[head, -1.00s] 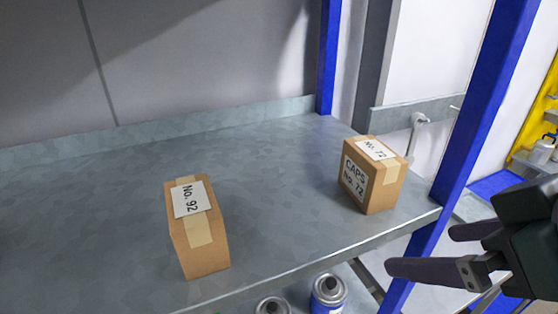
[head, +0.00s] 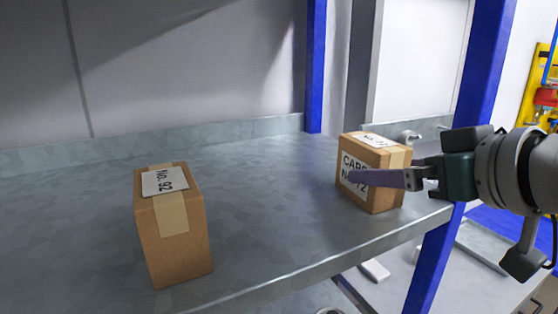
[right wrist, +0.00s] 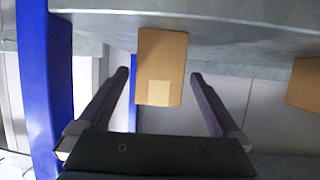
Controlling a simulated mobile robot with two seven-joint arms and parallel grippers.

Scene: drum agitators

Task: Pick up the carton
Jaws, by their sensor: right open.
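A brown carton labelled "CAPS No. 72" (head: 381,158) stands upright at the right end of the metal shelf. My right gripper (head: 362,177) comes in from the right; its near finger crosses in front of the carton's label, and the far finger is hidden. In the right wrist view, the open right gripper (right wrist: 159,75) has this carton (right wrist: 162,62) between its fingers, with a gap on each side. A second carton, "No. 92" (head: 178,235), stands upright at the front left; part of a brown carton shows at that view's right edge (right wrist: 305,85). My left gripper is not in view.
The metal shelf (head: 262,205) is clear between the cartons, with a low lip along its back. A blue post (head: 432,265) rises at the shelf's right front corner, close to my right arm. Another blue post (head: 316,70) stands behind.

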